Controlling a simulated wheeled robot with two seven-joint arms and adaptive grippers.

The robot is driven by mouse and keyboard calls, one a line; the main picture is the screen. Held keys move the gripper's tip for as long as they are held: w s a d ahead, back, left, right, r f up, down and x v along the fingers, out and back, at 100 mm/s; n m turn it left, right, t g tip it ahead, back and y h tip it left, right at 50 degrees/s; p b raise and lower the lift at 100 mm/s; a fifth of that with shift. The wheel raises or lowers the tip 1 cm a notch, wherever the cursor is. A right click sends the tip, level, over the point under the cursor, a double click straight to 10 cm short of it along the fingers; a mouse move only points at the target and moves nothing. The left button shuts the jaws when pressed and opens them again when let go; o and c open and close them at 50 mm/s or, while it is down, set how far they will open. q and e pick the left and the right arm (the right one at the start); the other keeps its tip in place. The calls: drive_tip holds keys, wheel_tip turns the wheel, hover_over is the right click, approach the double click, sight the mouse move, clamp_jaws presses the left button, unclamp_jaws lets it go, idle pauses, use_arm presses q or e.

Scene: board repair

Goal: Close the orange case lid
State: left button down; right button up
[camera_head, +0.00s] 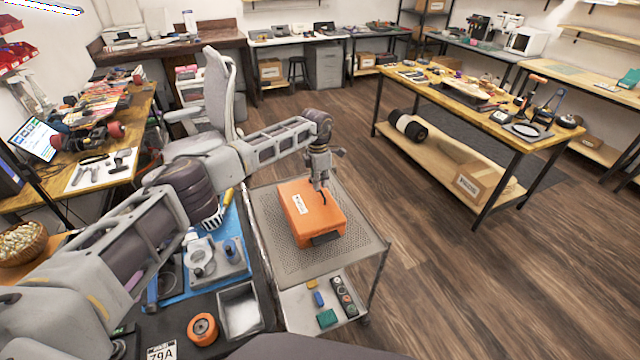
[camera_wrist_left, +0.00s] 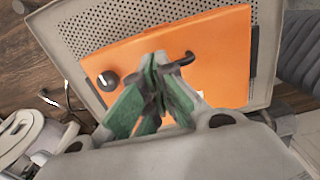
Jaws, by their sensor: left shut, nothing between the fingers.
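The orange case (camera_head: 322,218) sits on the perforated top of a grey cart (camera_head: 283,265). Its lid looks down flat, with a white label on top and a dark latch at the front. My left gripper (camera_head: 322,189) is over the far part of the lid, pointing down, its fingers together and empty. In the left wrist view the shut fingers (camera_wrist_left: 157,62) are in front of the orange lid (camera_wrist_left: 215,65). A dark hooked handle shows by the fingertips. I cannot tell whether the fingers touch the lid. My right gripper is not in view.
A lower cart shelf (camera_head: 298,312) holds several small parts. Left of the cart, a blue mat (camera_head: 233,225) with tools and a grey metal bin (camera_head: 240,310) lie on a dark surface. A long workbench (camera_head: 440,90) stands at right. The floor between is clear.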

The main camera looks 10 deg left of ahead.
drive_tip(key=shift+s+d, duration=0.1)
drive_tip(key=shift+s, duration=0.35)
use_arm(q)
drive_tip(key=shift+a+r+p, duration=0.1)
drive_tip(key=shift+r+p, duration=0.45)
drive_tip(key=shift+r, duration=0.35)
wheel_tip(320, 180, up, 2)
drive_tip(key=p, duration=0.1)
wheel_tip(320, 180, up, 7)
drive_tip(key=b, duration=0.2)
hover_over(318, 197)
drive_tip(key=w+d, duration=0.3)
drive_tip(key=d, duration=0.1)
drive_tip(key=shift+w+d+r, duration=0.2)
drive_tip(key=shift+d+r, duration=0.15)
drive_tip(key=shift+r, duration=0.3)
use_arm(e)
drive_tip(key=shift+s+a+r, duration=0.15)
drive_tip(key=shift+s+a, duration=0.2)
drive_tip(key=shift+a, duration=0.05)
use_arm(q)
drive_tip(key=shift+s, duration=0.1)
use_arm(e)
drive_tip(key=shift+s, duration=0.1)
